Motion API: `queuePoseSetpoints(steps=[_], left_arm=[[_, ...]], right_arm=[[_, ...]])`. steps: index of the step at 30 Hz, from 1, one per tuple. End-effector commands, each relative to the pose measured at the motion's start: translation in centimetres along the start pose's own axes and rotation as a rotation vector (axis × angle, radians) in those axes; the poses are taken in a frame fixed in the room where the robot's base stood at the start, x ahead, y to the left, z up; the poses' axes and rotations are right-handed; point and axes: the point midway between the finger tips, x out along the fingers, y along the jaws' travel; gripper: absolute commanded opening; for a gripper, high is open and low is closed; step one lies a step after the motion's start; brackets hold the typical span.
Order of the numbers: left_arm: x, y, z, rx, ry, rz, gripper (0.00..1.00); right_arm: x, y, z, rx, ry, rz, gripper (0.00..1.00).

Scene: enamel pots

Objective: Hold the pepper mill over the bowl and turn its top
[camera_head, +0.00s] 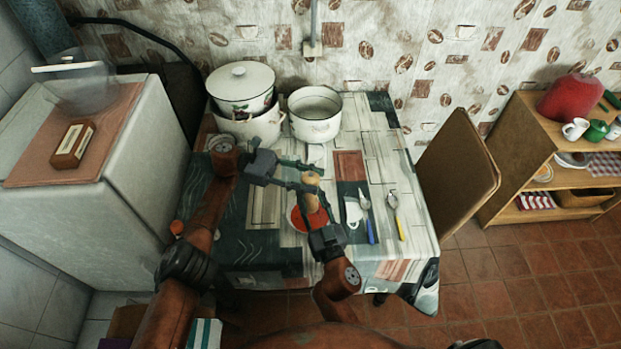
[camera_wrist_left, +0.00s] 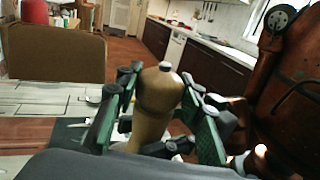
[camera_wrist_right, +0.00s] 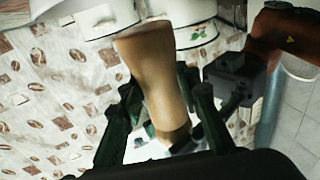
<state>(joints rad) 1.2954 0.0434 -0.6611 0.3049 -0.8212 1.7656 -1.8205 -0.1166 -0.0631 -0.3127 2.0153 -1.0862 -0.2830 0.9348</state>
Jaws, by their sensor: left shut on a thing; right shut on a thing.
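The tan wooden pepper mill (camera_head: 311,181) is held upright between my two grippers. In the head view it overlaps the back of the red bowl (camera_head: 297,221), which sits on the table. In the left wrist view the mill (camera_wrist_left: 155,110) shows its rounded top with a pale knob, and my left gripper (camera_wrist_left: 162,92) is shut around its upper part. In the right wrist view, which looks upside down, the mill (camera_wrist_right: 158,75) has its wide base toward the picture's top, and my right gripper (camera_wrist_right: 165,100) is shut around its body. The bowl's inside is partly hidden by my right gripper.
White enamel pots (camera_head: 316,118) stand at the table's back. A chair (camera_head: 457,172) stands at the table's right, a white cabinet (camera_head: 70,215) at left.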

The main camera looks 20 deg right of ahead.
Motion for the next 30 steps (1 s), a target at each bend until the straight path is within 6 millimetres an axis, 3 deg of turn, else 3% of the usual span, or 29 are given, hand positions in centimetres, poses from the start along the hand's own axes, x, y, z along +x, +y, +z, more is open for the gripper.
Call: queuePoseSetpoints(steps=[1,20,21,30], left_arm=[[-0.07,0.20,-0.23,-0.003,0.007,0.003,0.11],[-0.27,0.03,-0.07,-0.001,0.003,-0.014,0.11],[-0.27,0.03,-0.07,-0.001,0.003,-0.014,0.36],[-0.22,-0.05,0.06,0.001,0.001,-0.018,0.55]], right_arm=[[0.00,-0.52,-0.73,-0.001,0.015,-0.012,0.00],[0.00,-0.49,-0.78,0.000,0.016,-0.011,0.00],[0.00,-0.48,-0.77,0.000,0.016,-0.011,0.00],[0.01,-0.30,-0.49,0.000,0.010,-0.007,0.00]])
